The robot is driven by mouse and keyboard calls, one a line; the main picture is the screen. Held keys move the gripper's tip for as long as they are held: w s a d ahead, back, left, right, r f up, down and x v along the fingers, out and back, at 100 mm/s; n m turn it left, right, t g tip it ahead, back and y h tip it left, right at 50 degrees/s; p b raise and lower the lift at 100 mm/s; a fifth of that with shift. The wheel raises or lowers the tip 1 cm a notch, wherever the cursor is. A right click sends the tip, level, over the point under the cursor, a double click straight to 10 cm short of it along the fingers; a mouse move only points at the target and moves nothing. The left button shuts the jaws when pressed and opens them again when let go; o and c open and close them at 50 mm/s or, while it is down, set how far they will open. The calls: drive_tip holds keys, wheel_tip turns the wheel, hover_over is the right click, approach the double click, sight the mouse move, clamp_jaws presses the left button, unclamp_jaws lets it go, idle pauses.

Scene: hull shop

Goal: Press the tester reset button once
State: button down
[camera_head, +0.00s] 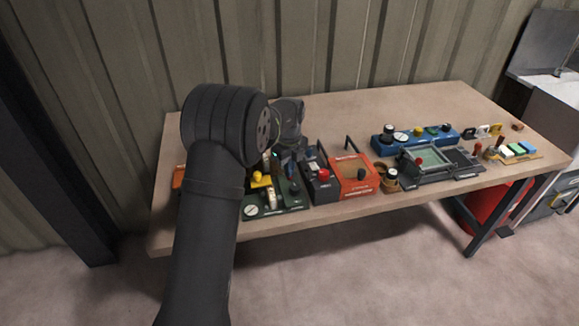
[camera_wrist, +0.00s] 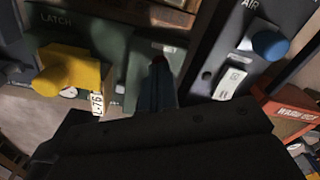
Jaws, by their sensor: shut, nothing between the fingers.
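My gripper (camera_wrist: 160,75) is shut and empty, pointing at a green panel (camera_wrist: 112,58) in the wrist view. A small reddish spot shows at its fingertips; I cannot tell whether this is a button or whether the fingers touch it. No readable reset label shows. A yellow block (camera_wrist: 75,72) marked LATCH is left of the fingers. In the head view my arm hides part of the green panel (camera_head: 290,203), and the fingertips cannot be made out. A dark box (camera_head: 323,192) with a red knob (camera_head: 325,174) stands right of the panel.
A dark panel marked AIR with a blue knob (camera_wrist: 270,44) is close on the right. In the head view an orange box (camera_head: 356,180), a blue unit (camera_head: 415,141) and a framed fixture (camera_head: 436,160) stand further right. The table's back (camera_head: 350,112) is clear.

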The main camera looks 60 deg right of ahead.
drive_tip(key=shift+f, duration=0.15)
drive_tip(key=shift+r, duration=3)
drive_tip(key=shift+r, duration=2.5)
idle(2.3)
